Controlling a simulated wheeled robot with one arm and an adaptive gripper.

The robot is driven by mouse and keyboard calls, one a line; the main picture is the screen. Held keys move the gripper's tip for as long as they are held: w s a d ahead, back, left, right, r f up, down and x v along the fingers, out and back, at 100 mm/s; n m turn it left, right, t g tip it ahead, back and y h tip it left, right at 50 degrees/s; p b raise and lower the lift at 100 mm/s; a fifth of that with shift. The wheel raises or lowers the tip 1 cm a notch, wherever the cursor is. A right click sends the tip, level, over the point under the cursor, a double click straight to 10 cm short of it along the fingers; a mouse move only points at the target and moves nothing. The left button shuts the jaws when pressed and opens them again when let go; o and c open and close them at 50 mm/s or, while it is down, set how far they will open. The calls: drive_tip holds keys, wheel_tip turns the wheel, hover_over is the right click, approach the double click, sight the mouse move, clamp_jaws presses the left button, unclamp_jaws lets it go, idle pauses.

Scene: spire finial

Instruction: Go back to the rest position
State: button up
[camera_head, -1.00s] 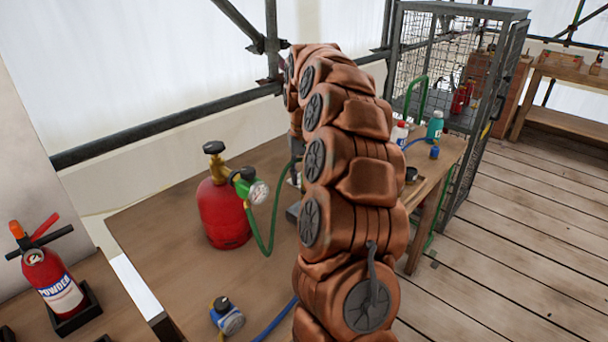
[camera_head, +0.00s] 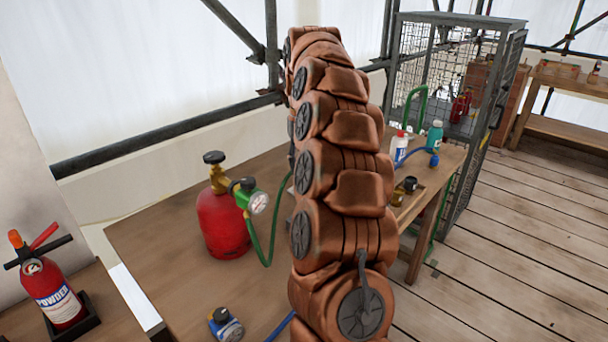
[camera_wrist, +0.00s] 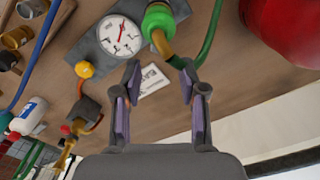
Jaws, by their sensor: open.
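In the head view my arm (camera_head: 345,200) rises as a tall copper-coloured column in front of the workbench; my gripper is hidden behind it there. In the wrist view my gripper (camera_wrist: 160,72) is open, with two separate purple-padded fingers and nothing between them. Beyond the fingers lie a white dial gauge (camera_wrist: 120,35) on a grey plate, a green fitting (camera_wrist: 158,20) and a small white label (camera_wrist: 154,80) on the bench. All appear apart from the fingers.
A red gas cylinder (camera_head: 222,222) with a regulator and green hose stands on the bench (camera_head: 165,220). A powder extinguisher (camera_head: 52,290) is at left. Bottles (camera_head: 434,135) stand behind the arm, near a mesh cage (camera_head: 412,65). Plank floor (camera_head: 530,230) at right is clear.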

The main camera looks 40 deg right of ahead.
drive_tip(key=shift+r, duration=0.7)
